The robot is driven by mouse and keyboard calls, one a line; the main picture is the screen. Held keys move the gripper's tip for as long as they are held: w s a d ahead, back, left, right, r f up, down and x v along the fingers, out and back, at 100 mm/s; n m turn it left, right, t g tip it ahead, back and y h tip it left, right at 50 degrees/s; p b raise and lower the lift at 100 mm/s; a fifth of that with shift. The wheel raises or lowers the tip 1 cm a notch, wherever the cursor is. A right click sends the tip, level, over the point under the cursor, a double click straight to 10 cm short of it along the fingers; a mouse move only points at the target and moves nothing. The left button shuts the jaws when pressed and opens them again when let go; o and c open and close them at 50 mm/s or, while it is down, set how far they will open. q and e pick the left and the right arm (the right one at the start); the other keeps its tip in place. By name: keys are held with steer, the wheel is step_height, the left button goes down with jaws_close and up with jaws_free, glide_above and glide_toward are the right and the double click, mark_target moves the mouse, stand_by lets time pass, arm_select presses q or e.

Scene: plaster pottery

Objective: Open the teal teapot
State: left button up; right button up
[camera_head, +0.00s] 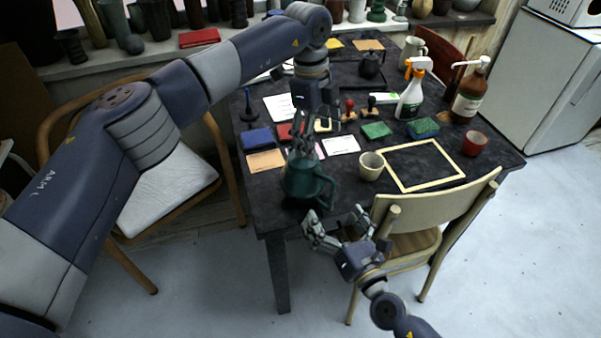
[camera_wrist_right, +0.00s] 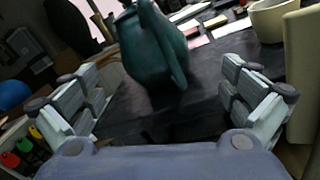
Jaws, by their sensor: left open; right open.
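The teal teapot (camera_head: 303,182) stands upright near the front left corner of the dark table. My left gripper (camera_head: 303,146) is open and points down right over the teapot's top, hiding most of its lid. I cannot tell whether its fingers touch the lid. The teapot's handle is on the right side in the head view. My right gripper (camera_head: 338,226) is open and empty, in front of the table edge and lower right of the teapot. In the right wrist view the teapot (camera_wrist_right: 150,50) shows ahead, between and beyond the open fingers (camera_wrist_right: 165,100), with its handle toward the camera.
A cream cup (camera_head: 370,166) and an empty frame (camera_head: 424,165) lie right of the teapot. A wooden chair (camera_head: 425,210) stands close to my right gripper. Stamps, coloured pads, paper cards, a spray bottle (camera_head: 411,92) and a brown pump bottle (camera_head: 469,92) fill the table behind.

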mark_target(313, 193)
arm_select(q)
steer(key=a+r, duration=0.1)
steer(key=w+a+r+n+y, duration=0.1)
steer(key=a, duration=0.1)
steer(key=shift+a+r, duration=0.1)
steer(key=shift+a, duration=0.05)
arm_select(e)
steer(key=shift+n+y, duration=0.3)
steer(key=shift+n, duration=0.4)
steer(key=x, duration=0.7)
steer(key=a+x, duration=0.1)
steer(key=x, duration=0.3)
steer(key=shift+s+f, duration=0.15)
steer(key=shift+f, duration=0.25)
steer(key=shift+d, duration=0.1)
